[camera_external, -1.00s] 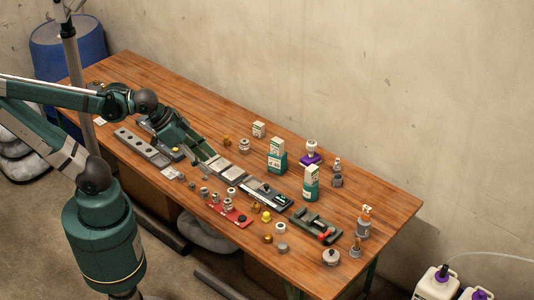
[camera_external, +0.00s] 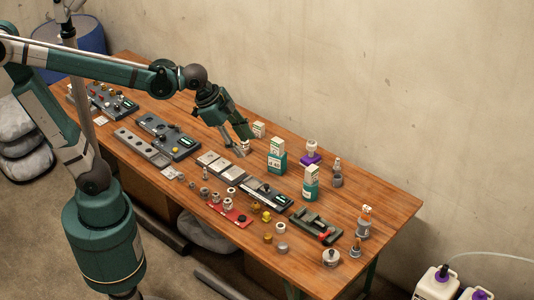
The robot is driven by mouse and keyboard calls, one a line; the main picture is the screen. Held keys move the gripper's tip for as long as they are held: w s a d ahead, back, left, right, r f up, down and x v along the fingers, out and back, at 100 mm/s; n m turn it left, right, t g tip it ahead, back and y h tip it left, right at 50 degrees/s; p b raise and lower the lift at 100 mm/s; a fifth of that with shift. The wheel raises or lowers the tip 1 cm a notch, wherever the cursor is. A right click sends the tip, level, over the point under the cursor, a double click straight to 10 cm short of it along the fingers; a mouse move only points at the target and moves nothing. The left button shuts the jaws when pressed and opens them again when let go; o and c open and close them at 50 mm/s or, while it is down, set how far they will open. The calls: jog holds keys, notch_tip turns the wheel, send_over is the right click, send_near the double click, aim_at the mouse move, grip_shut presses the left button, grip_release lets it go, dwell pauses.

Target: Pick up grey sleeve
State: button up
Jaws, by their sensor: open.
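My gripper (camera_external: 239,145) is open and points down at the back middle of the table. A small grey sleeve-like fitting (camera_external: 243,151) stands at its fingertips, partly hidden by them. I cannot tell whether the fingers touch it. Other small grey pieces stand elsewhere: a short grey cylinder (camera_external: 282,248) near the front edge and a grey piece (camera_external: 337,181) at the right. They are too small to tell which is a sleeve.
A small white-topped box (camera_external: 259,129) stands close behind my gripper. A green-and-white box (camera_external: 277,156) is to its right. Grey plates (camera_external: 214,164) lie in front, with a red tray (camera_external: 231,212) of fittings nearer the front edge. Bare wood lies at the back right.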

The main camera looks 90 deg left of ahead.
jog(key=w+a+f+m+g, duration=0.1)
jog(key=w+a+m, duration=0.15)
jog(key=w, duration=0.45)
jog(key=w+a+f+m+g, duration=0.1)
jog(key=w+a+m, duration=0.15)
jog(key=w, duration=0.45)
jog(key=m+g, duration=0.4)
jog(key=m, duration=0.6)
send_over(337, 181)
jog(key=a, duration=0.2)
jog(key=f, duration=3.1)
jog(key=shift+w+d+f, duration=0.2)
jog(key=shift+d+f, duration=0.05)
jog(key=shift+w+a+f, duration=0.1)
jog(key=shift+a+f, duration=0.1)
jog(key=shift+f, duration=0.35)
jog(key=shift+f, duration=1.25)
jog(key=shift+f, duration=0.1)
